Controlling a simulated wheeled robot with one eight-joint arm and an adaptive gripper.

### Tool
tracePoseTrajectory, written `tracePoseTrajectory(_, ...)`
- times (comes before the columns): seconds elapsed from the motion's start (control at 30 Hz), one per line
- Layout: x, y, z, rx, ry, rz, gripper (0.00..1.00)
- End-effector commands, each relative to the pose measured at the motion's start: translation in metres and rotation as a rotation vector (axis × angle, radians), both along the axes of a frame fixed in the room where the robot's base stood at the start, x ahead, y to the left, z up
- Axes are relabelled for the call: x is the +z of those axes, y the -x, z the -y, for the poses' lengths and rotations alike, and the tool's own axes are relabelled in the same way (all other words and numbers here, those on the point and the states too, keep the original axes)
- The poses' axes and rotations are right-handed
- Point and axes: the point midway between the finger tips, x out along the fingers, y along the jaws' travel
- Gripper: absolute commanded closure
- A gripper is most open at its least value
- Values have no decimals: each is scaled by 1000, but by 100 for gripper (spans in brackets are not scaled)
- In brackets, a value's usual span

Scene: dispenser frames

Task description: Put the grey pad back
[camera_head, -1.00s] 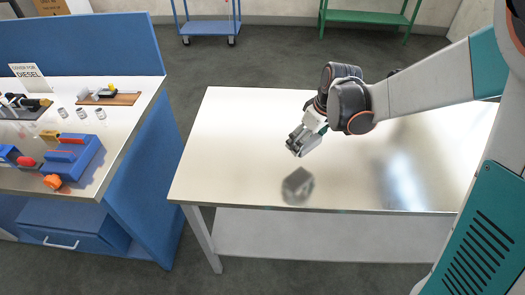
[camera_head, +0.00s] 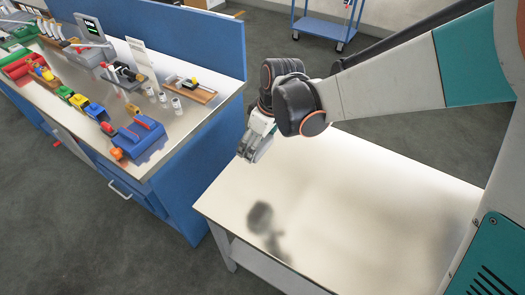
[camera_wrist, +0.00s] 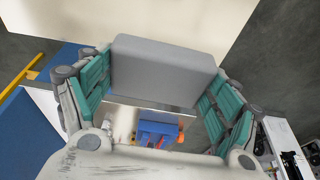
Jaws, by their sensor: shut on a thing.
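My gripper (camera_head: 250,153) is shut on the grey pad (camera_wrist: 163,70). In the wrist view the pad is a plain grey block lying between the two teal-lined fingers. In the head view the gripper is above the left end of the bare white table (camera_head: 350,195), and its shadow falls on the table top. The pad is hard to make out from the gripper in the head view.
Left of the table, past a blue side panel (camera_head: 215,165), is a workbench. It holds a blue box (camera_head: 138,140), small cylinders (camera_head: 163,97), a wooden tray (camera_head: 190,90) and several coloured objects. A blue cart (camera_head: 325,25) stands behind. The white table is clear.

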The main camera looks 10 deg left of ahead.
Motion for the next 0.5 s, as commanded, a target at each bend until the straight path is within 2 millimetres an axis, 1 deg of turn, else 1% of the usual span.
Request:
tracePoseTrajectory(0.07,-1,5,-4,11,0,0,43)
tracePoseTrajectory(0.17,-17,6,-6,15,0,0,43)
tracePoseTrajectory(0.3,-50,5,-5,12,0,0,43)
tracePoseTrajectory(0.5,-94,5,-5,11,0,0,43)
